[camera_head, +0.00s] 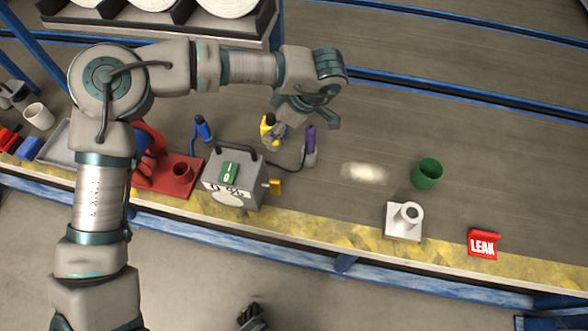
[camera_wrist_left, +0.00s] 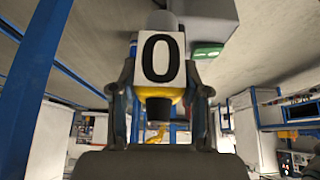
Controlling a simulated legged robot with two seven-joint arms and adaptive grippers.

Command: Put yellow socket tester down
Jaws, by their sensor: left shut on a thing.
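The yellow socket tester (camera_head: 267,125) is held in my left gripper (camera_head: 279,129), above the work surface behind the grey box. In the left wrist view, the left gripper (camera_wrist_left: 160,105) has its fingers on both sides of the tester's yellow body (camera_wrist_left: 172,93). A white face with a black "0" shows above the yellow part. The fingers partly hide the tester in the head view. A dark shape that looks like my right gripper (camera_head: 252,318) shows at the bottom edge, too cut off to read its jaws.
A grey box (camera_head: 232,194) with a green switch stands in front of the tester. A purple-handled tool (camera_head: 310,140) and a blue tool (camera_head: 203,129) stand nearby. A green cup (camera_head: 426,173), white holder (camera_head: 404,232) and red LEAK sign (camera_head: 483,246) are right.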

